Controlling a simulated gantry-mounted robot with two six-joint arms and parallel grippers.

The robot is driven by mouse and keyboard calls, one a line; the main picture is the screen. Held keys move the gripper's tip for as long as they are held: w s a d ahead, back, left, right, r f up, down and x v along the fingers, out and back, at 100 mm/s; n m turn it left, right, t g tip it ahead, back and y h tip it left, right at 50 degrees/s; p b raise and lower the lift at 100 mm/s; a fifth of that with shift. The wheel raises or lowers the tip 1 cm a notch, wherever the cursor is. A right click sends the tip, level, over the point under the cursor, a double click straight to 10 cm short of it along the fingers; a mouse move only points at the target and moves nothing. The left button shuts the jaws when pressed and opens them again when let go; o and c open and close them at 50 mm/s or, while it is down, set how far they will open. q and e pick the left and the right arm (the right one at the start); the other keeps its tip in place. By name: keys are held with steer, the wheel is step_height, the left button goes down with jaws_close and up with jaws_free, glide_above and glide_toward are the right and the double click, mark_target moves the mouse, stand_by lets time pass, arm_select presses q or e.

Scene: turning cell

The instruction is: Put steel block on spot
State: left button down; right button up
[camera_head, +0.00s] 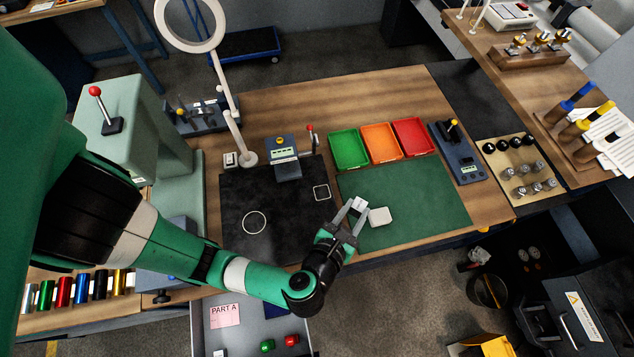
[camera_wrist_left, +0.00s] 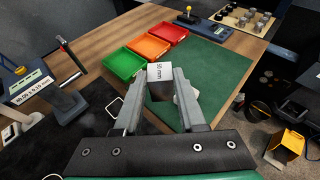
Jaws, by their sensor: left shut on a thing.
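My left gripper (camera_head: 352,214) is shut on a small steel block (camera_head: 360,203), over the left part of the green mat (camera_head: 425,190). In the left wrist view the block (camera_wrist_left: 160,72) sits between both fingers, its pale top face marked "10 mm". Its height above the mat is hard to tell. Two outlined spots lie on the black mat (camera_head: 285,205): a white square (camera_head: 321,192) left of the gripper and a white circle (camera_head: 254,222) farther left. Both look empty. My right gripper is not in view.
A white rounded pad (camera_head: 380,216) lies on the green mat just right of the gripper. Green (camera_head: 349,149), orange (camera_head: 381,140) and red (camera_head: 413,136) trays stand behind. A gauge with a display (camera_head: 283,155) and a ring lamp (camera_head: 246,157) stand behind the black mat.

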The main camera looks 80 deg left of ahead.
arm_select(q)
steer(key=s+a+f, duration=0.1)
steer(key=a+f, duration=0.2)
steer(key=a, duration=0.1)
steer(key=s+a+f, duration=0.2)
steer(key=a+f, duration=0.1)
steer(key=a, duration=0.1)
steer(key=s+a+f+b, duration=0.1)
steer(key=s+a+f, duration=0.1)
steer(key=a+f, duration=0.1)
steer(key=shift+a+f, duration=0.15)
steer(key=shift+a, duration=0.7)
steer(key=shift+a+f+b, duration=0.2)
steer(key=shift+f+b, duration=0.6)
steer(key=shift+f, duration=1)
steer(key=shift+f, duration=0.15)
steer(key=c, duration=0.5)
jaws_free()
